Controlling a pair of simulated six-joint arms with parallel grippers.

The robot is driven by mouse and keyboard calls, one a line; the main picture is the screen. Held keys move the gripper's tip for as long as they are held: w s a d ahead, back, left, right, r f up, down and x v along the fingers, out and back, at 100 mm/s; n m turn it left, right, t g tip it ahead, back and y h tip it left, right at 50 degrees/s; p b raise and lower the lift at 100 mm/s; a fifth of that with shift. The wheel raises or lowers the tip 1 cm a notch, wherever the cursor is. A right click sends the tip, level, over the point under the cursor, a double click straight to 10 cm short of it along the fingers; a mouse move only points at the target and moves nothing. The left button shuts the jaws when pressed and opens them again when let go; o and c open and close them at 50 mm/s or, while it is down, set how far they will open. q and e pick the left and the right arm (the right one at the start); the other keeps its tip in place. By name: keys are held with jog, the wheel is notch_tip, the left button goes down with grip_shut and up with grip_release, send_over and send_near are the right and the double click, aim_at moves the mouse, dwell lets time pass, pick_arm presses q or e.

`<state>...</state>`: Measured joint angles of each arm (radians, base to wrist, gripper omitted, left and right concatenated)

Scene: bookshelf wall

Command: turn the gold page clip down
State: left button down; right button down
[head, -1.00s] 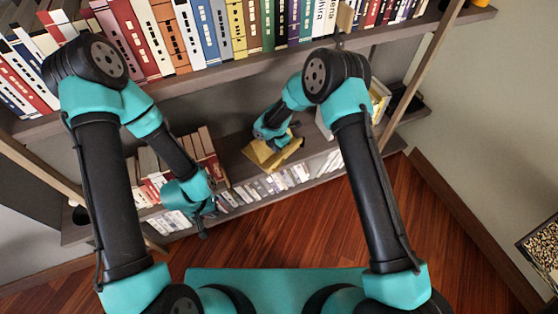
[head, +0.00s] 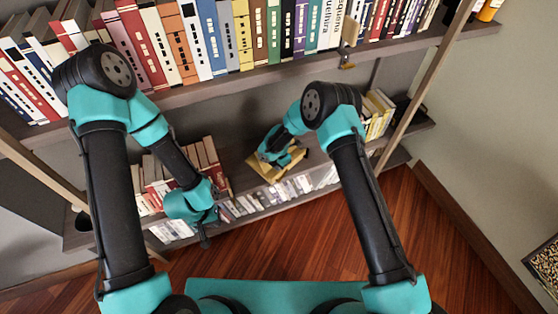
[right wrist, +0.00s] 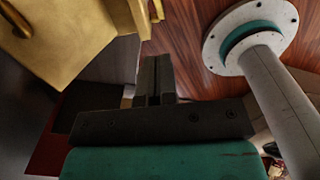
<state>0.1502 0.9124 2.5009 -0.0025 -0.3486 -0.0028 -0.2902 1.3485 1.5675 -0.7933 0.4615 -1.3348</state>
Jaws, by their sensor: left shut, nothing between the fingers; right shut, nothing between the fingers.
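A gold stand (head: 262,168) sits on the middle shelf in the head view, partly covered by my right wrist. In the right wrist view its gold surface (right wrist: 70,42) fills the upper left, with a narrow gold edge piece (right wrist: 140,18) at its right side. I cannot tell for certain which part is the page clip. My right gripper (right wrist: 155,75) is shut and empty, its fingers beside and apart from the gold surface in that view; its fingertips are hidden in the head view. My left gripper (head: 205,242) is shut and empty, hanging in front of the lower shelf at left.
A row of books (head: 240,35) fills the upper shelf above my arms. Red and cream books (head: 205,160) stand left of the gold stand, yellow and white ones (head: 378,112) right of it. Pale books (head: 285,190) line the lower shelf. The wooden floor (head: 290,245) is open.

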send_over(283, 175)
jog(key=a, duration=0.1)
jog(key=f, duration=0.3)
jog(key=s+f, duration=0.1)
jog(key=f, duration=0.1)
jog(key=shift+f, duration=0.15)
jog(key=shift+w+d+f, duration=0.35)
jog(key=shift+w+f, duration=0.1)
jog(key=shift+f, duration=0.2)
jog(key=shift+d, duration=0.1)
